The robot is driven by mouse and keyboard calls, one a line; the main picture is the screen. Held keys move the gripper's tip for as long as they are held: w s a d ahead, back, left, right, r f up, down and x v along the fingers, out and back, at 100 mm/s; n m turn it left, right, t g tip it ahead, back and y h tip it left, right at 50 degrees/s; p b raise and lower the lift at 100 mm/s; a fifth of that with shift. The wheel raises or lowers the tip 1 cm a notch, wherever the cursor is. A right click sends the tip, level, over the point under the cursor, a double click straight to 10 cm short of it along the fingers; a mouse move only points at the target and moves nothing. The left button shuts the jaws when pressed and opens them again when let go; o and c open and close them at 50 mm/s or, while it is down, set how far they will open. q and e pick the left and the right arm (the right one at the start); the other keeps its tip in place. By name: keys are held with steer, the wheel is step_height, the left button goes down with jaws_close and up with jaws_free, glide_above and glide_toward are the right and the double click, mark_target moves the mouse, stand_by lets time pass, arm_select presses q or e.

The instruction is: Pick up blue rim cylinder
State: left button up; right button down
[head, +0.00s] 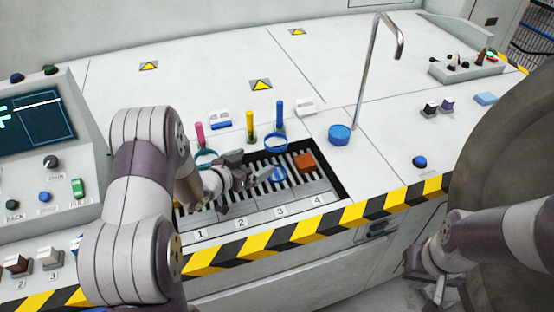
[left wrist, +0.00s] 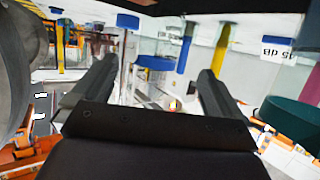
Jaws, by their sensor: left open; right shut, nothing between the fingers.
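A blue ring-shaped rim (head: 276,142) stands at the back edge of the slotted tray, by an upright blue rod (head: 280,112). My left gripper is open and empty above the tray. In the left wrist view its two fingers (left wrist: 150,88) are spread, with a blue round piece (left wrist: 155,62) beyond them. My right gripper (head: 428,268) is shut and empty at the lower right, away from the tray.
A pink rod (head: 200,133) and yellow rod (head: 250,125) stand behind the slotted tray (head: 325,192); a teal ring (head: 206,158) is beside my left arm. An orange-brown block (head: 304,163) sits on the slats. A blue cylinder (head: 340,134) stands near the tap (head: 370,75).

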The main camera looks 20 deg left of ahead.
mark_target(276, 150)
arm_select(q)
steer(key=x, duration=1.1)
steer(key=shift+w+d, duration=0.2)
steer(key=shift+w, duration=0.2)
steer(key=c, duration=1)
